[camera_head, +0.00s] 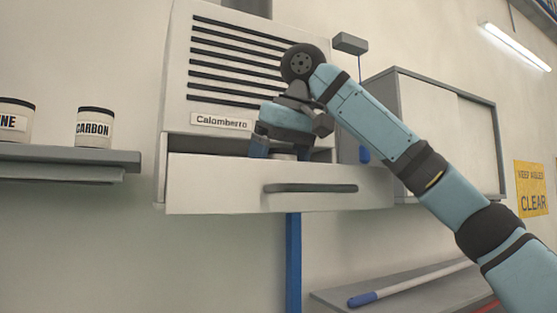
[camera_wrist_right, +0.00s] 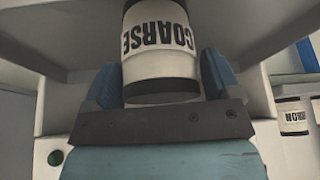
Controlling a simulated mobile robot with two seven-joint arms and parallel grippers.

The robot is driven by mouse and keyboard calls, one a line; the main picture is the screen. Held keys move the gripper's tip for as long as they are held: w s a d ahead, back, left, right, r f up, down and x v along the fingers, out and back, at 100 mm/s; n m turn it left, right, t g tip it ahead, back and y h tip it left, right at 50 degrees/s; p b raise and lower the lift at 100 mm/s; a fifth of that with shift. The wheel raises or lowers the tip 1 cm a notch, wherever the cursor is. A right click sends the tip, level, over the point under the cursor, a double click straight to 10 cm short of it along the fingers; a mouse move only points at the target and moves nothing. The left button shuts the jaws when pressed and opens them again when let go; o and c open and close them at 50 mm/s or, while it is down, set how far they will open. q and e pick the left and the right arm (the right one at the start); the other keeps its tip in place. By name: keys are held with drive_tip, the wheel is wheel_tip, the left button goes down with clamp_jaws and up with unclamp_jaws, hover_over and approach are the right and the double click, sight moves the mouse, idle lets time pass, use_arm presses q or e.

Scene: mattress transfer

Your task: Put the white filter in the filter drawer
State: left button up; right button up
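The white filter, a canister with a dark COARSE label (camera_wrist_right: 160,45), is between the two blue fingers of my right gripper (camera_wrist_right: 161,85) in the right wrist view. The fingers lie against both its sides. In the head view my right gripper (camera_head: 282,150) points down into the open top of the pulled-out filter drawer (camera_head: 225,190). Only a small part of the filter shows between the fingers there; the drawer front hides the rest. I cannot tell whether the filter touches the drawer floor. My left gripper is not in view.
The drawer belongs to a white vented unit (camera_head: 180,75) labelled Calomberro. A shelf (camera_head: 70,155) at left holds a CARBON canister (camera_head: 94,128) and another canister (camera_head: 15,120). A grey-white cabinet (camera_head: 475,140) stands behind my arm. A lower shelf (camera_head: 400,290) bears a blue-ended rod.

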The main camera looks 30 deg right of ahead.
drive_tip(key=shift+o, duration=0.6)
drive_tip(key=shift+w, duration=0.1)
drive_tip(key=v, duration=1.2)
drive_tip(key=shift+d, duration=0.1)
